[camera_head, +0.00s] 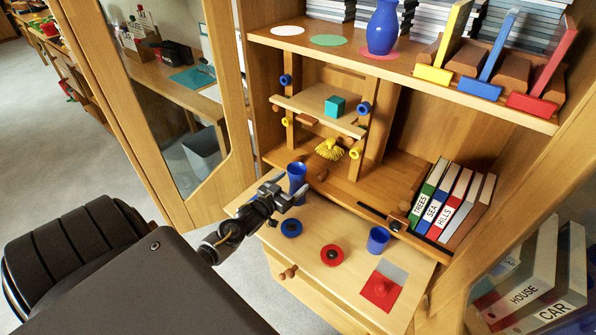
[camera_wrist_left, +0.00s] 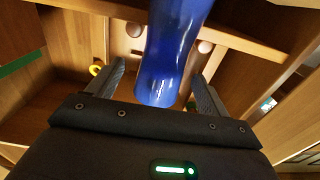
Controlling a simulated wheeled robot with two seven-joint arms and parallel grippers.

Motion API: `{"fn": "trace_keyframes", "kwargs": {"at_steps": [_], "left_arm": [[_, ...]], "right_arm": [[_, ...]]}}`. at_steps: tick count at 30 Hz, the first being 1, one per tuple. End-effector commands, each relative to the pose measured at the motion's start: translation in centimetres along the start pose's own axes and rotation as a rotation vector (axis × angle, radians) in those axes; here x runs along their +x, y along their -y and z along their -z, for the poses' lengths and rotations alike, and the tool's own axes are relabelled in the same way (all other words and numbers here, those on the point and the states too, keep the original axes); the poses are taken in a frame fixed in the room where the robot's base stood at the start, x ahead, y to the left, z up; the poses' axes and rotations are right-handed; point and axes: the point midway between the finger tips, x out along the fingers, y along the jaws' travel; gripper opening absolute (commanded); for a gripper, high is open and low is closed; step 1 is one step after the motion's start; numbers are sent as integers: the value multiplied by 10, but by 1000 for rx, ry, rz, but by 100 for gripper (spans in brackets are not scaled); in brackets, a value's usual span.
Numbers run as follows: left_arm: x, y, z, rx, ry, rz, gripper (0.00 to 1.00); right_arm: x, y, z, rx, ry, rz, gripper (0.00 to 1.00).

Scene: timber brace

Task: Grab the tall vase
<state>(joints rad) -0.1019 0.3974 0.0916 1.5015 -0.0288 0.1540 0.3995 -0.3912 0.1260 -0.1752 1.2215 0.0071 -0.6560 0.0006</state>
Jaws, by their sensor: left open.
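A tall blue vase (camera_head: 297,174) stands toward the left back of the pull-out wooden board. My left gripper (camera_head: 287,191) is open right beside it, its fingers pointing toward it. In the left wrist view the glossy blue vase (camera_wrist_left: 172,55) fills the space between the two open fingers (camera_wrist_left: 160,84); its upper part runs out of the picture. I cannot tell whether either finger touches it. A rounder blue vase (camera_head: 383,27) stands on the upper shelf. My right gripper is not in view.
A wooden rack (camera_head: 318,111) with a teal cube (camera_head: 335,106) stands behind. Binders (camera_head: 450,205) stand at the right.

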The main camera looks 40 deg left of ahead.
Motion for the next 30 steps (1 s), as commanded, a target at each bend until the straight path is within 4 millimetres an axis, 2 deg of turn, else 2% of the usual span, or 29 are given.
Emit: {"fn": "trace_keyframes", "kwargs": {"at_steps": [6, 16, 20, 25, 30], "left_arm": [[8, 0, 0, 0, 0, -2, 79], [52, 2, -1, 0, 0, -3, 79], [56, 2, -1, 0, 0, -3, 79], [56, 2, -1, 0, 1, -3, 79], [56, 2, -1, 0, 1, -4, 57]], "right_arm": [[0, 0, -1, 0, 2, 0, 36], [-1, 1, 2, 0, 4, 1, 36], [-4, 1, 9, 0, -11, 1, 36], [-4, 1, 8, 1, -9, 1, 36], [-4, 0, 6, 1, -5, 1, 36]]}}
